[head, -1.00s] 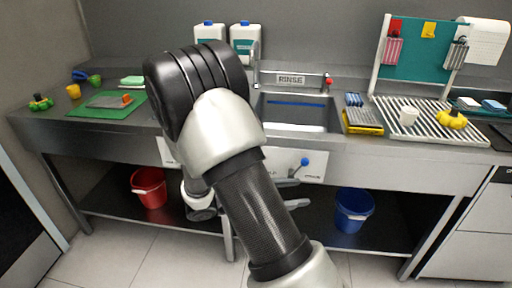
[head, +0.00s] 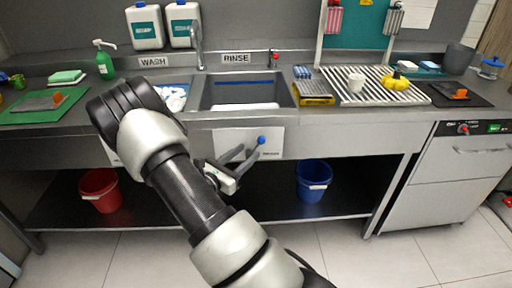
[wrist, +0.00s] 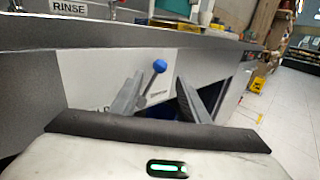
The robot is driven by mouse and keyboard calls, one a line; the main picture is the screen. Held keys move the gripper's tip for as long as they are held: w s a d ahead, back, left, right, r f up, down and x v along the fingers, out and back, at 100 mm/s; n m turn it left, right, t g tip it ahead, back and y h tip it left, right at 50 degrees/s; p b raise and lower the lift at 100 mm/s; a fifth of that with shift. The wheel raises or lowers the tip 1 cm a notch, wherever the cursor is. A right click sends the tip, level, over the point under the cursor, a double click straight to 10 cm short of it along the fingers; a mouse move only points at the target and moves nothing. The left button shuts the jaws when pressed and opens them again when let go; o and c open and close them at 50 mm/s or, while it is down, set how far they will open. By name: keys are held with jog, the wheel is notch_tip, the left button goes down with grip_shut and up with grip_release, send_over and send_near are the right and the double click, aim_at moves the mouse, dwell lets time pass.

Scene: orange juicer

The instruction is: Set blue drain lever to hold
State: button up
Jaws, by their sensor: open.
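The drain lever is a thin rod with a blue ball knob (head: 261,140) on a white panel (head: 235,138) at the sink's front. The rod tilts up and to the right. My gripper (head: 248,152) is open just in front of the panel, close to the lever. In the wrist view the knob (wrist: 159,66) shows between the two spread fingers of my gripper (wrist: 158,84), nearer the left one. I cannot tell whether a finger touches the lever. The panel's lettering is partly hidden and too small to read.
The rinse sink (head: 240,92) is above the panel. A blue bucket (head: 313,181) and a red bucket (head: 100,190) stand on the lower shelf. A drying rack (head: 385,90) lies on the counter to the right. A dishwasher (head: 460,160) stands at far right.

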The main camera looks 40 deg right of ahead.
aim_at(259, 143)
jog(key=x, duration=0.6)
jog(key=shift+d+b, duration=0.1)
jog(key=shift+b, duration=0.2)
jog(key=shift+c, duration=0.5)
grip_shut()
